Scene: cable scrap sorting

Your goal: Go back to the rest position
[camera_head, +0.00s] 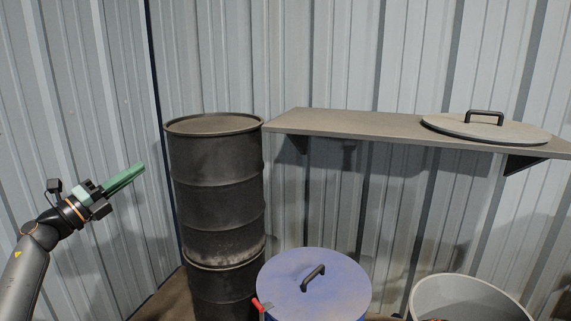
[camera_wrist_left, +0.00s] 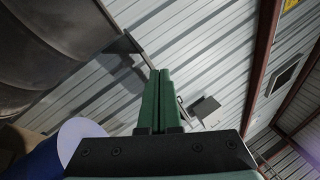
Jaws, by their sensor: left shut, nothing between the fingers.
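My left gripper (camera_head: 138,169) is at the left of the head view, held in the air to the left of a dark drum. Its green fingers lie together, shut with nothing between them, and point up and to the right. In the left wrist view the same green fingers (camera_wrist_left: 160,75) sit side by side in the middle, with the corrugated wall beyond them. My right gripper is in neither view.
The dark drum (camera_head: 218,190) stands beside a wall shelf (camera_head: 345,124) that bears a grey lid (camera_head: 485,131) with a black handle. Below are a blue-lidded bin (camera_head: 330,292) and an open grey bin (camera_head: 465,283) with something reddish inside. Corrugated walls (camera_head: 90,110) close off the back and left.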

